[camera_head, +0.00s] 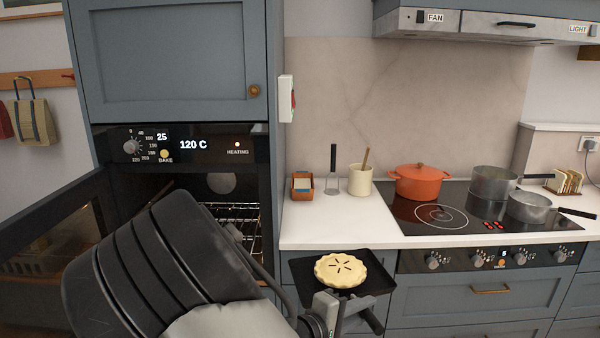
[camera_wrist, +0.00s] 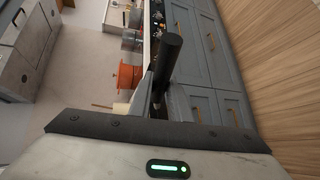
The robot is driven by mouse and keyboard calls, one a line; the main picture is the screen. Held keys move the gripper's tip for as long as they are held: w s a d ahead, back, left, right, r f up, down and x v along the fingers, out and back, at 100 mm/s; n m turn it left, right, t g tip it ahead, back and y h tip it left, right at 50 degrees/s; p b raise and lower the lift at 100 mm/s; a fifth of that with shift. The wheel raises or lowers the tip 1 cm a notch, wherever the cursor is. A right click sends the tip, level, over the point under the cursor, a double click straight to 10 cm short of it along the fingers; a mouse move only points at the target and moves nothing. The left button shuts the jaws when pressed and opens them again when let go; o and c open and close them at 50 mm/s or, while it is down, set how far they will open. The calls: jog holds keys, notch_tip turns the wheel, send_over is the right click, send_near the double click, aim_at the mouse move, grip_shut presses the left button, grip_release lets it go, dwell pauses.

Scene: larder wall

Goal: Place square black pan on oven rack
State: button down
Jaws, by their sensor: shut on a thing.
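The square black pan (camera_head: 301,272) with a pale pie (camera_head: 340,270) on it is held in front of the counter's left end. My gripper (camera_head: 328,302) is shut on the pan at its near side. In the wrist view a black bar-like part (camera_wrist: 168,60), seemingly the pan's handle, shows beyond the gripper, and the pie is not seen there. The oven (camera_head: 190,146) is at the left with its door (camera_head: 50,225) open. Its wire rack (camera_head: 240,215) shows inside, partly hidden by my arm. The pan is outside the oven, to the right of its opening.
The counter (camera_head: 320,230) carries a wooden holder (camera_head: 302,186), a utensil crock (camera_head: 360,181) and a hob with an orange pot (camera_head: 418,183) and grey pans (camera_head: 530,208). The oven display reads 120 C, heating. The open door takes up room at the left.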

notch_tip(320, 180, up, 8)
jog(key=p, duration=0.8)
jog(key=shift+d+p, duration=0.1)
jog(key=shift+p, duration=0.3)
jog(key=shift+w+d, duration=0.1)
jog(key=shift+d, duration=0.1)
